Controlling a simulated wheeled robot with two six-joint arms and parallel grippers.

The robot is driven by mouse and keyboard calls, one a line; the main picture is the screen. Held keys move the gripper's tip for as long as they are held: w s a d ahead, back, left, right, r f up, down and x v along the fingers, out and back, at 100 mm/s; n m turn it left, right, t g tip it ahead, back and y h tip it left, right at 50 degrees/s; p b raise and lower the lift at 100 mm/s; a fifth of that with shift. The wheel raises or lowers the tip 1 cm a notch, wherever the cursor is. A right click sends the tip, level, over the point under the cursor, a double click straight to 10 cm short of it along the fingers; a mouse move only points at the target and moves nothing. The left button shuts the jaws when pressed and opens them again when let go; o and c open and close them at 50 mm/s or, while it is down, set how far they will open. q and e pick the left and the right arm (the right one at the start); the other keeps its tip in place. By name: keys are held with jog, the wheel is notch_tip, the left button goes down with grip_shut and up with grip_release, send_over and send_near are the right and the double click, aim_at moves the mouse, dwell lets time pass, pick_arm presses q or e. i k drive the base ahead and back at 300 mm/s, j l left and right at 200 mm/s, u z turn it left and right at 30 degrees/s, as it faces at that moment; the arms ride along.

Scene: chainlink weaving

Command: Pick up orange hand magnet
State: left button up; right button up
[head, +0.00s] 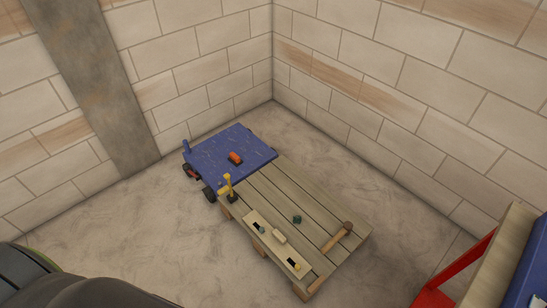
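A small orange object with a dark base (235,158), which looks like the orange hand magnet, lies on the blue top of a low wheeled cart (213,150). It sits near the cart's right side, close to the wooden pallet table. Neither of my grippers shows in the head view. Nothing touches the orange object.
A slatted wooden table (305,202) adjoins the cart. It holds a yellow tool (228,187), a board with small parts (262,232), a small dark green item (297,219) and a hammer (339,236). A red-framed blue unit (462,268) stands at the lower right. Brick walls close the corner.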

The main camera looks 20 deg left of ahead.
aim_at(234, 158)
jog(key=i+j+z, duration=0.15)
jog(key=j+z, duration=1.5)
jog(key=k+j, duration=0.05)
jog(key=j, duration=0.05)
